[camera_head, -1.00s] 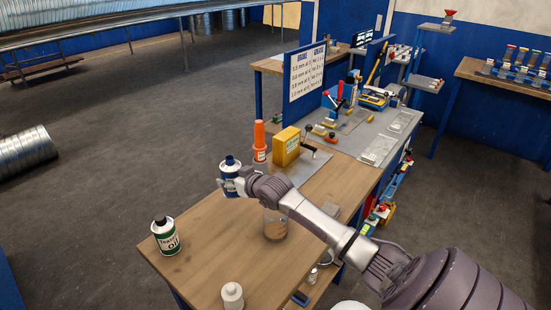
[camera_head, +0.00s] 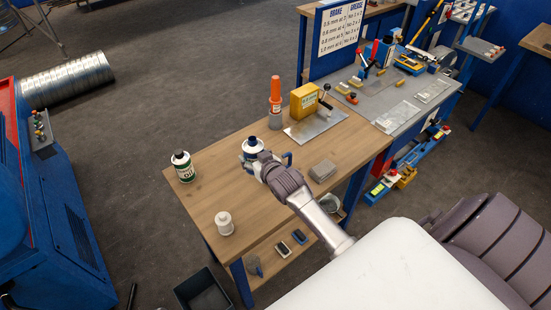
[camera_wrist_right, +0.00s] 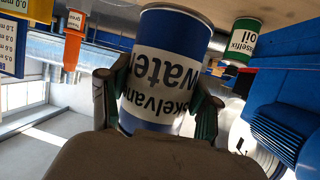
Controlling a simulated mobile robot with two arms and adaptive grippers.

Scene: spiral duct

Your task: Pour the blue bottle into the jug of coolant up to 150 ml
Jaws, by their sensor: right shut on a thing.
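The blue bottle (camera_head: 250,147), blue and white with a dark cap, is in my right gripper (camera_head: 256,160) over the middle of the wooden table. It looks about upright. In the right wrist view, the two fingers of my right gripper (camera_wrist_right: 155,112) close on both sides of the bottle (camera_wrist_right: 165,65), whose label includes "Water". The jug is mostly or wholly hidden by my right wrist. A bluish edge (camera_head: 287,158) beside the wrist may be part of it. Its level and any marks cannot be read. My left gripper is not in view.
On the wooden table (camera_head: 205,195), a green-and-white oil can (camera_head: 183,168) and a white bottle (camera_head: 224,222) stand left. An orange tube (camera_head: 275,98) and yellow box (camera_head: 304,101) stand behind. A grey block (camera_head: 322,171) lies right of my wrist.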

